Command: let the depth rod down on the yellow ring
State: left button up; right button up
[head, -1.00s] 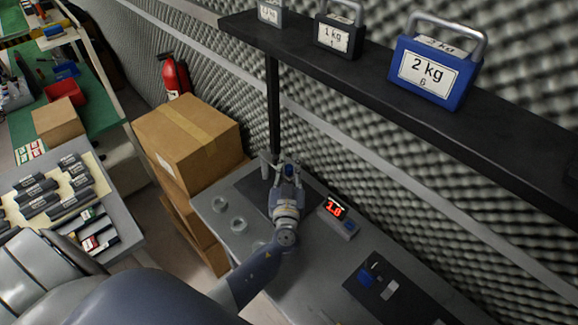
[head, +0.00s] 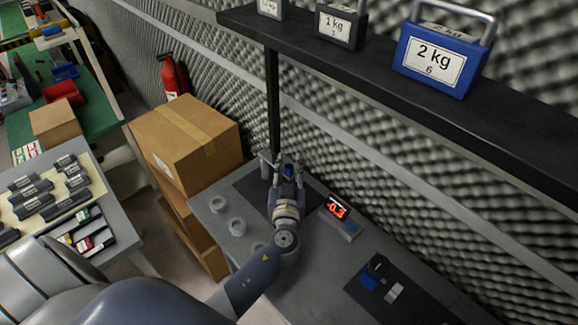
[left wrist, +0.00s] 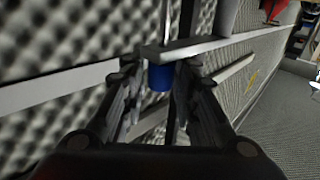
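The depth rod's gauge is mostly hidden by my left gripper in the head view. A blue knob (head: 289,170) shows at my left gripper (head: 288,166); in the left wrist view the blue knob (left wrist: 160,78) sits between the two fingers, which appear closed on it. A grey bar (left wrist: 215,46) and a thin upright rod are just above the knob there. A grey stand part (head: 265,164) is left of the gripper. The display box (head: 337,209) to the right reads about -0.3 in red. I cannot make out the yellow ring. My right gripper is not in view.
Round grey pieces (head: 237,226) lie on the bench left of my arm. A dark mat with small blue and grey parts (head: 369,280) is at lower right. A black shelf (head: 380,80) with weights overhangs the bench. Cardboard boxes (head: 187,140) stand at left.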

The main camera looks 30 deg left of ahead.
pick_arm(q)
jog(key=shift+s, duration=0.1)
jog(key=v, duration=1.1)
jog(key=shift+s+d, duration=0.2)
jog(key=shift+s, duration=0.15)
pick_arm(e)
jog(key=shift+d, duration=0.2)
